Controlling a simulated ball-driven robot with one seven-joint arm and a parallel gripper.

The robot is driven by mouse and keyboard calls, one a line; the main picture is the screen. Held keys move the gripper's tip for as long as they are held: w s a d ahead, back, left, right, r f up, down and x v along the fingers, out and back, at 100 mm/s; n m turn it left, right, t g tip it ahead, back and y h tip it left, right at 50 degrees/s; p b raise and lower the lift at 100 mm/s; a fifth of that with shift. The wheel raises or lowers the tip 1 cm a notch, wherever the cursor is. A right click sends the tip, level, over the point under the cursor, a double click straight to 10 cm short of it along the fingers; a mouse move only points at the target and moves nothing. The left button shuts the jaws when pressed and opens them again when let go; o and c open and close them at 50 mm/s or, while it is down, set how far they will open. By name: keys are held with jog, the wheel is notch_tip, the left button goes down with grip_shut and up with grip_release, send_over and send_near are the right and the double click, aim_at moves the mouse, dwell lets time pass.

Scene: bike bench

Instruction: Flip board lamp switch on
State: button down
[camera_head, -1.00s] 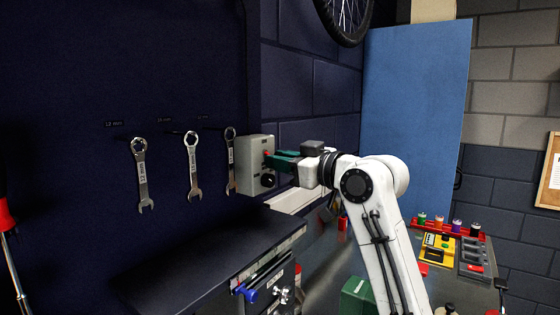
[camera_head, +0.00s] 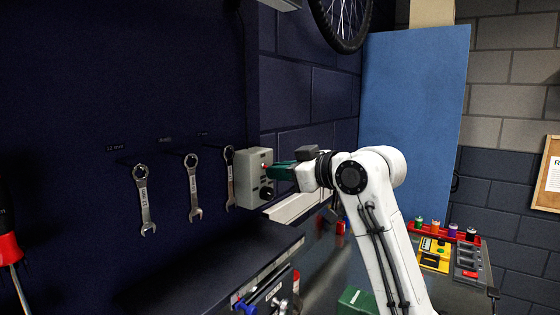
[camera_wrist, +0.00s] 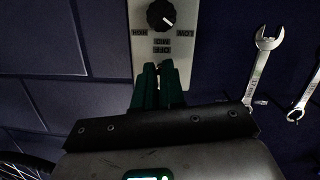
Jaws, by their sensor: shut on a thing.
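I cannot tell the switch's position.
Several wrenches (camera_head: 143,200) hang on the board left of the box. A dark bench top (camera_head: 215,262) lies below. A bike wheel (camera_head: 343,20) hangs above, and a blue panel (camera_head: 410,110) stands behind my arm.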

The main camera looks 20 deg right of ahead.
jog(key=shift+w+a+r+g+h+p, duration=0.1)
jog(key=shift+r+g+h+p, duration=0.55)
jog(key=shift+g+p, duration=0.6)
jog(key=shift+w+a+r+g+h+p, duration=0.15)
jog(key=shift+r+g+h+p, duration=0.25)
jog(key=shift+g+h+p, duration=0.8)
jog(key=shift+w+r+g+h+p, duration=0.1)
jog(key=shift+r+g+h+p, duration=0.55)
jog(key=shift+p, duration=1.05)
jog(key=shift+f+g, duration=0.1)
jog(key=shift+g, duration=0.2)
jog(key=c, duration=1.2)
grip_release()
jog(key=shift+y, duration=0.3)
jog(key=shift+b+v, duration=1.1)
jog(key=shift+v, duration=4.25)
